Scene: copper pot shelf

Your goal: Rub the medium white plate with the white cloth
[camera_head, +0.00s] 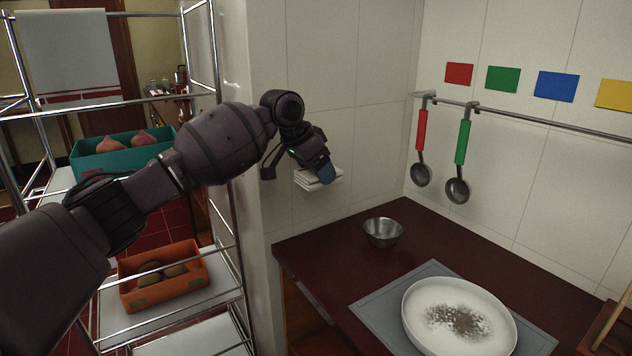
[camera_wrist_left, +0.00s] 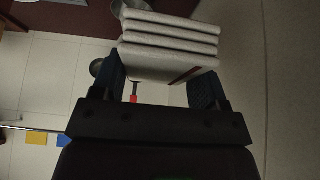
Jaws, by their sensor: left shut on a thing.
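The white plate (camera_head: 428,297) lies on a grey mat (camera_head: 378,307) at the lower right of the head view. A dark speckled stain covers its middle. My left gripper (camera_head: 312,165) is shut on the white cloth (camera_head: 319,180), a thick folded stack that hangs below the fingers in the head view. It is above and to the left of the plate, beside the tiled wall, and apart from the plate. In the left wrist view the cloth (camera_wrist_left: 170,48) sits between the two dark fingers. My right gripper is not in view.
A small metal bowl (camera_head: 383,232) stands on the dark red counter (camera_head: 330,247) behind the plate. Two ladles, red-handled (camera_head: 421,140) and green-handled (camera_head: 463,150), hang from a wall rail. A wire rack with a teal bin (camera_head: 92,168) and an orange bin (camera_head: 148,297) stands at left.

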